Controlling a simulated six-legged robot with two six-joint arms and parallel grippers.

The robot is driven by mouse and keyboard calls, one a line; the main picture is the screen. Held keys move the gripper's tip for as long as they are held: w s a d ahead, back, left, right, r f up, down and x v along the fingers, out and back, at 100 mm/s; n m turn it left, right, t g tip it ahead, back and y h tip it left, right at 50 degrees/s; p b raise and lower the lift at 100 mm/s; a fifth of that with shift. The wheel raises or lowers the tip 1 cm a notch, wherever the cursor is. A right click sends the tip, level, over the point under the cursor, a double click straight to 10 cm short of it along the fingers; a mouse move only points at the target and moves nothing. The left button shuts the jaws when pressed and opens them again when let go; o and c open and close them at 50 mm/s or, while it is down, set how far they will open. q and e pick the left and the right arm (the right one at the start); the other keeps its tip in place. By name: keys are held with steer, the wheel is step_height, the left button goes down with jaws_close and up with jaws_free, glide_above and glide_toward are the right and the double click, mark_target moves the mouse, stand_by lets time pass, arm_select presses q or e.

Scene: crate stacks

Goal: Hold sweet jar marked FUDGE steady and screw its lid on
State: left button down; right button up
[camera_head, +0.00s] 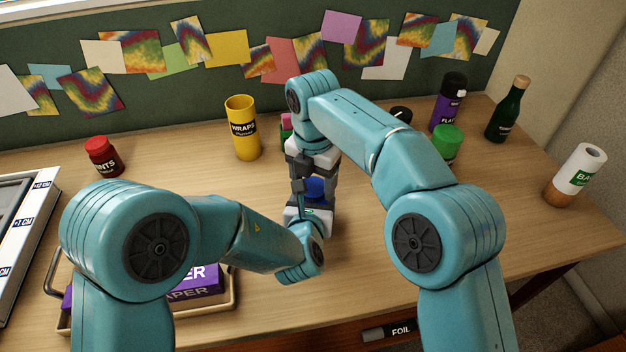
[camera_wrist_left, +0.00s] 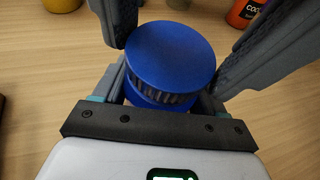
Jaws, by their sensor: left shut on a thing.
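A round blue lid (camera_wrist_left: 172,52) shows in the left wrist view, with a ridged dark band and more blue under it. It also shows in the head view (camera_head: 314,188), at the table's middle. My left gripper (camera_head: 308,208) is shut on the jar under the lid, mostly hidden behind its palm. The FUDGE marking is not visible. My right gripper (camera_head: 312,180) points down from above, one finger on each side of the lid. Whether its fingers touch the lid is unclear. I cannot tell how the lid sits on the jar.
A yellow WRAPS tube (camera_head: 243,128) and red-lidded jar (camera_head: 103,157) stand behind on the left. A green-lidded jar (camera_head: 446,144), purple bottle (camera_head: 448,103), green bottle (camera_head: 508,110) and white-and-brown roll (camera_head: 577,176) stand right. A tray (camera_head: 232,291) with a purple box (camera_head: 195,293) lies front left.

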steer(key=shift+o, duration=1.3)
steer(key=shift+r, duration=0.1)
steer(key=shift+r, duration=2.2)
steer(key=shift+c, duration=0.4)
